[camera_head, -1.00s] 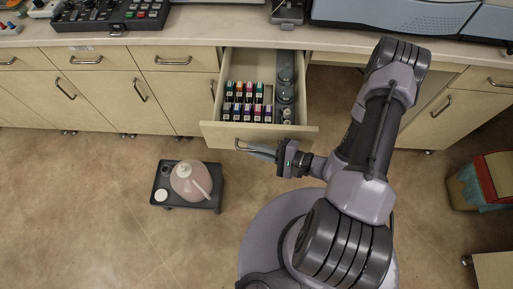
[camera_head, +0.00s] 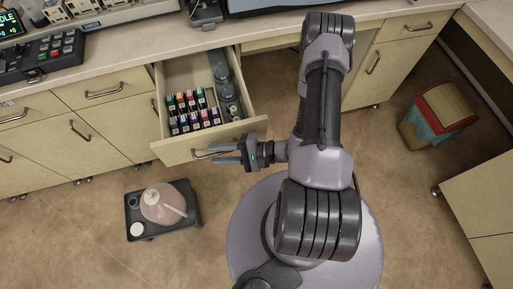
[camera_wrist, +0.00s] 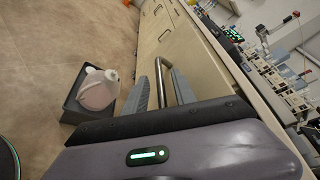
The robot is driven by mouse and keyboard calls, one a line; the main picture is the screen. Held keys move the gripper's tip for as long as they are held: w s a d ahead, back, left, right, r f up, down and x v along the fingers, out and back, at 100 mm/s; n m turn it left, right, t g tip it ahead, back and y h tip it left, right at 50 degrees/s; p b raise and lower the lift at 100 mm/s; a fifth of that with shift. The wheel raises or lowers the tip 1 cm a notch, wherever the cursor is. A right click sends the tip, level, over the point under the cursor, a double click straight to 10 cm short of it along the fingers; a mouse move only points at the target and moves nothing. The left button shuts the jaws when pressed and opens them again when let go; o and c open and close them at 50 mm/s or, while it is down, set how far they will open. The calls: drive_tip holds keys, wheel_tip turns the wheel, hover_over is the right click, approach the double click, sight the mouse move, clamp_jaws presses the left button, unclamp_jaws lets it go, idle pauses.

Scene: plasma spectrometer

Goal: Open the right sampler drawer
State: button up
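The sampler drawer (camera_head: 172,153) is pulled out from the cabinet in the head view. Several small colour-labelled bottles and larger grey round containers (camera_head: 222,78) lie inside it. Its metal bar handle (camera_head: 203,155) is on the front panel; the handle also shows in the wrist view (camera_wrist: 181,88). My gripper (camera_head: 226,151) is at the handle, to the right of its middle. Its two fingers are spread apart, with the handle bar between or close beside them. Whether either finger touches the bar cannot be told. The fingers also show in the wrist view (camera_wrist: 155,92).
A low dark cart (camera_head: 188,215) with a pinkish jug (camera_head: 163,203) stands on the floor left of my base. Closed drawers and doors (camera_head: 105,92) line the left. A bin (camera_head: 440,115) stands at right. Instruments sit on the counter (camera_head: 130,50).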

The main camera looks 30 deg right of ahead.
drive_tip(key=p+v, duration=0.3)
drive_tip(key=v, duration=1.3)
drive_tip(key=shift+p, duration=0.3)
drive_tip(key=shift+s+d, duration=0.1)
drive_tip(key=w+a+r+n+g+h, duration=0.1)
drive_tip(key=w+r+n+g+h, duration=0.2)
drive_tip(key=r, duration=0.4)
drive_tip(key=w+a+r+n+g+h, duration=0.1)
drive_tip(key=a+r+n+g, duration=0.15)
drive_tip(key=r+g, duration=0.45)
drive_tip(key=s+a+r+n+t+h, duration=0.1)
drive_tip(key=a+r+n+t+h, duration=0.1)
drive_tip(key=r, duration=0.8)
drive_tip(key=s+a+r+n+t+h, duration=0.2)
drive_tip(key=a+r+t+h, duration=0.2)
drive_tip(key=a+r, duration=0.3)
wheel_tip(320, 180, up, 3)
drive_tip(key=shift+a+f, duration=0.1)
drive_tip(key=shift+a, duration=0.25)
